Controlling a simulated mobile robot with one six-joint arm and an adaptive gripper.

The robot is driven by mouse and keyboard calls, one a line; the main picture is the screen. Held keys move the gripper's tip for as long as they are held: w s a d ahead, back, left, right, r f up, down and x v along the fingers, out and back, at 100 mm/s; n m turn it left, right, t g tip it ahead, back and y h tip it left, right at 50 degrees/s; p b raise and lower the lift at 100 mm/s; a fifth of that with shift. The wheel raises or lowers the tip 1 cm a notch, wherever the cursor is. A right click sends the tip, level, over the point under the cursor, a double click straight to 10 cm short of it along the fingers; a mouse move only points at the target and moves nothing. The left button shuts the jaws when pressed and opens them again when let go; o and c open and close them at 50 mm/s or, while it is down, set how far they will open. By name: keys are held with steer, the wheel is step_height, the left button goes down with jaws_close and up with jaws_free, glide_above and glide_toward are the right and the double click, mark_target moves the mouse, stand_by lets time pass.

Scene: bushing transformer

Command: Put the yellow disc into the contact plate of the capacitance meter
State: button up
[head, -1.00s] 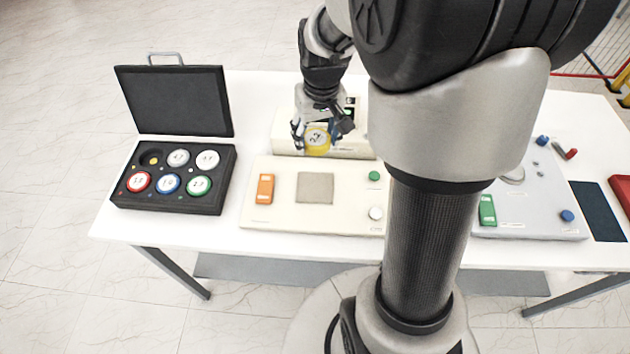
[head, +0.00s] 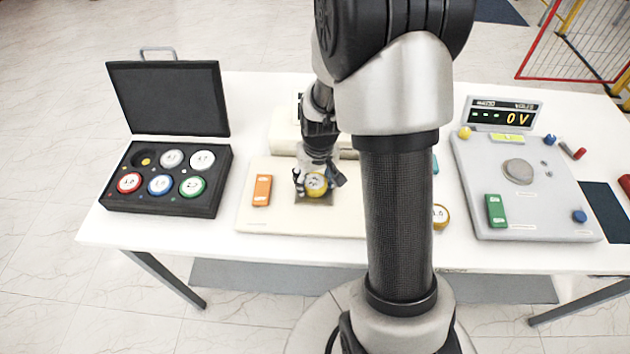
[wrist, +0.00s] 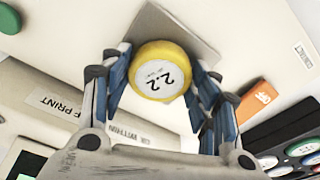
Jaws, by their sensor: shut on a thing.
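The yellow disc (head: 316,184), with a white face marked 2.2, is held between the fingers of my gripper (head: 317,186). In the wrist view the disc (wrist: 160,72) sits between the blue fingertips of my gripper (wrist: 155,85). The grey square contact plate (head: 314,201) lies on the cream capacitance meter (head: 275,225). In the head view the disc overlaps the plate's far part. In the wrist view the plate (wrist: 185,35) shows behind the disc. I cannot tell whether disc and plate touch. My arm hides the meter's right part.
A black case (head: 165,205) with several coloured discs stands at the left, its lid (head: 168,98) open. An orange switch (head: 262,190) is left of the plate.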

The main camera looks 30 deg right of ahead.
mark_target(317, 188)
steer(key=shift+r, duration=0.15)
steer(key=shift+f, duration=0.25)
steer(key=o, duration=1.3)
steer(key=shift+c, duration=0.2)
steer(key=shift+r, duration=0.2)
step_height(317, 188, up, 12)
steer(key=s+p, duration=0.2)
steer(key=p, duration=0.2)
steer(key=s+a+r+n+t, duration=0.1)
steer(key=s+a+r, duration=0.5)
steer(key=s+r, duration=0.1)
steer(key=s+a+r+n+t, duration=0.1)
steer(key=s+a+r+t, duration=0.1)
steer(key=s+a+r, duration=0.4)
steer(key=s+r, duration=0.2)
steer(key=s, duration=0.2)
steer(key=shift+s+a, duration=0.2)
steer(key=shift+s, duration=0.05)
